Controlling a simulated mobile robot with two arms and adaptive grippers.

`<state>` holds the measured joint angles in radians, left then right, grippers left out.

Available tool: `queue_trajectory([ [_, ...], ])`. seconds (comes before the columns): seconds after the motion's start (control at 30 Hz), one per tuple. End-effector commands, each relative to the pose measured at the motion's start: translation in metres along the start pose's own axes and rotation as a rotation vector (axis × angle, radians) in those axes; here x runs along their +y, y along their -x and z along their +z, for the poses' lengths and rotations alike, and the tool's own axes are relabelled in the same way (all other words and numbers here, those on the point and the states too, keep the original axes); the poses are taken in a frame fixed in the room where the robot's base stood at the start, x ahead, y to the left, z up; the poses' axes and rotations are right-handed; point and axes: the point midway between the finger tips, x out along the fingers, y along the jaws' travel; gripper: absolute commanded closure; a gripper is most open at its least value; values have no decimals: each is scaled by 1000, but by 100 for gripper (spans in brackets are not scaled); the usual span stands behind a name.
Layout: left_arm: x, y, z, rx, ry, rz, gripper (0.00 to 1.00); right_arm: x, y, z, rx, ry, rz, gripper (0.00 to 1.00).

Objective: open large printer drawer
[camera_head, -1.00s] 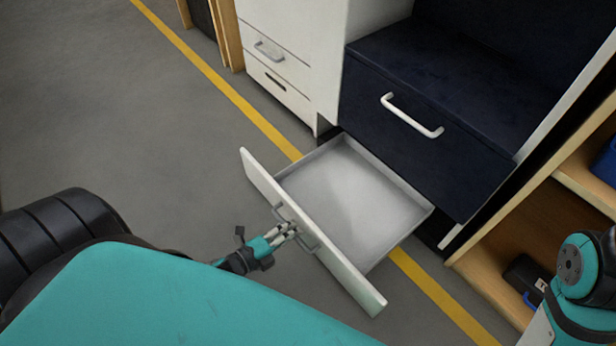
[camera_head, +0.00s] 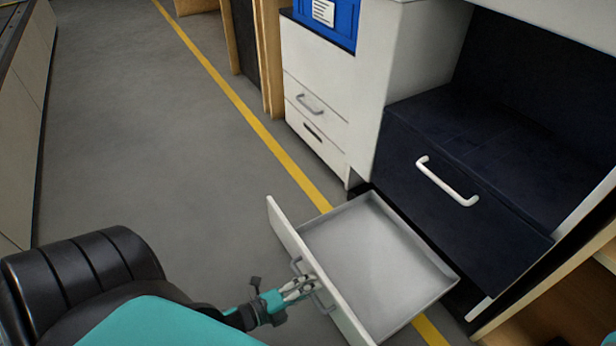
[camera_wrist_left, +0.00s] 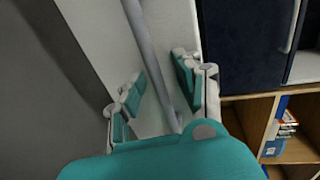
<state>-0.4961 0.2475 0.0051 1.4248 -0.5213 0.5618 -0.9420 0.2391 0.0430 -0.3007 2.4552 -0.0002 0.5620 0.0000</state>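The large bottom drawer is pulled out, with a white front panel (camera_head: 285,229) and an empty grey tray (camera_head: 375,262). It sits below the dark cabinet. A grey bar handle (camera_head: 297,266) is on its front; in the left wrist view the handle (camera_wrist_left: 153,62) runs between my fingers. My left gripper (camera_head: 298,288) is at the handle, in front of the drawer panel. In the left wrist view my left gripper (camera_wrist_left: 157,92) has its fingers apart, one on each side of the bar, with gaps visible.
Above the drawer is a dark blue cabinet front with a white handle (camera_head: 447,181). A white drawer unit (camera_head: 315,98) with a blue crate (camera_head: 330,20) stands behind to the left. Wooden shelving (camera_wrist_left: 248,112) is on the right. The grey floor at left is clear.

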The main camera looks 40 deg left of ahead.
Motion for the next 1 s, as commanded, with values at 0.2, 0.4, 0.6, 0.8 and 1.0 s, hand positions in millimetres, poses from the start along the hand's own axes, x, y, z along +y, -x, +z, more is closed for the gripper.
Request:
queue_trajectory([
  [0.2, 1, 8, 0, 0, 1, 2, 66, 0, -1, -2, 7, 2, -3, 60],
  [0.4, 2, 43, 0, 0, 0, 4, 66, 0, -1, -1, 4, 1, -2, 60],
  [0.6, 1, 86, 0, -1, 2, 4, 66, 0, -1, -1, 3, 1, -1, 60],
  [0.8, 1, 113, 0, 0, 1, 2, 66, 0, 0, -1, 3, 1, -1, 60],
  [1.0, 0, 120, 0, 0, 0, 0, 66, 0, 0, -1, 3, 1, -1, 60],
])
